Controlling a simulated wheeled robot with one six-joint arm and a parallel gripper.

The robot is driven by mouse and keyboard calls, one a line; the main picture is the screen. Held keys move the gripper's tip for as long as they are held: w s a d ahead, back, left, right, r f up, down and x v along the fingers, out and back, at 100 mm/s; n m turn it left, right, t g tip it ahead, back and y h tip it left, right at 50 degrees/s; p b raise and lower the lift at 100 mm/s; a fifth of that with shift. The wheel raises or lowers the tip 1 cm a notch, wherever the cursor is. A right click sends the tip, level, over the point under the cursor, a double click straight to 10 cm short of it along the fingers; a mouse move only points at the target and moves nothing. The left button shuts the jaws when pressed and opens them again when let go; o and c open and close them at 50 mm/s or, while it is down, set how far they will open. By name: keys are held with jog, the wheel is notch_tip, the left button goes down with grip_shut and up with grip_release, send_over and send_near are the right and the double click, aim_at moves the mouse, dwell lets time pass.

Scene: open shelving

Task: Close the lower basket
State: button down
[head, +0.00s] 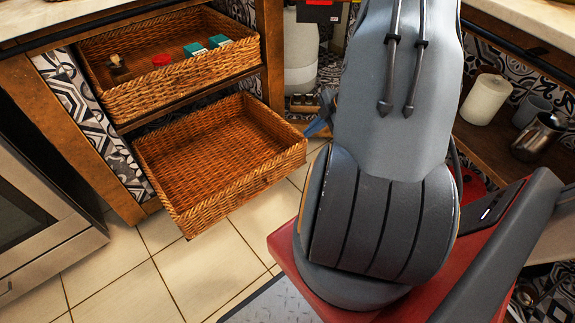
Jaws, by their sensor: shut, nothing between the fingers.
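The lower wicker basket (176,212) is empty and pulled well out of the wooden shelf frame, sticking out over the tiled floor. The upper wicker basket (190,79) sits above it, further back. My gripper (319,126) is mostly hidden behind my large grey arm. Only a small blue and dark part of it shows, just right of the lower basket's right front corner. It looks shut, with nothing seen in it. I cannot tell whether it touches the basket.
The upper basket holds a red item (161,60), teal boxes (195,49) and a small brown item. An oven (35,225) stands at left. A right-hand shelf holds a white candle (485,99) and a metal mug (538,137). The tiled floor (195,270) before the basket is clear.

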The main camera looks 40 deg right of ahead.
jog(key=s+f+n+y+b, duration=0.2)
jog(key=s+f+b, duration=0.1)
jog(key=f, duration=0.4)
jog(key=b, duration=0.4)
send_near(282, 162)
notch_tip(282, 162, down, 3)
jog(key=s+a, duration=0.2)
jog(key=shift+w+f+b, duration=0.1)
jog(key=shift+w+b, duration=0.55)
jog(key=shift+w, duration=1.35)
jog(key=shift+w, duration=0.1)
